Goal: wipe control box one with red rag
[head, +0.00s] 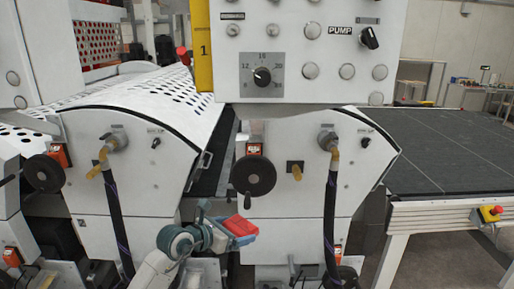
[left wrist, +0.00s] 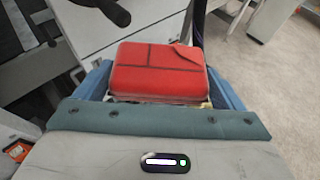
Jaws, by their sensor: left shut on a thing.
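Control box one (head: 290,50) hangs at the top centre of the head view, a pale panel with knobs, a dial, a PUMP label and a yellow side marked 1. Its top is cut off by the picture edge. My left gripper (head: 238,232) is low in the head view, below and left of the box and well apart from it. It is shut on the red rag (head: 241,225), a folded block. The rag fills the space between the blue fingers in the left wrist view (left wrist: 160,72). My right gripper is not in view.
White roller machine bodies (head: 300,180) with a black handwheel (head: 253,176) and dark hoses stand behind my left gripper. A dark conveyor table (head: 445,150) extends at the right, with a red emergency button (head: 494,210) on its frame. Grey floor shows at the lower right.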

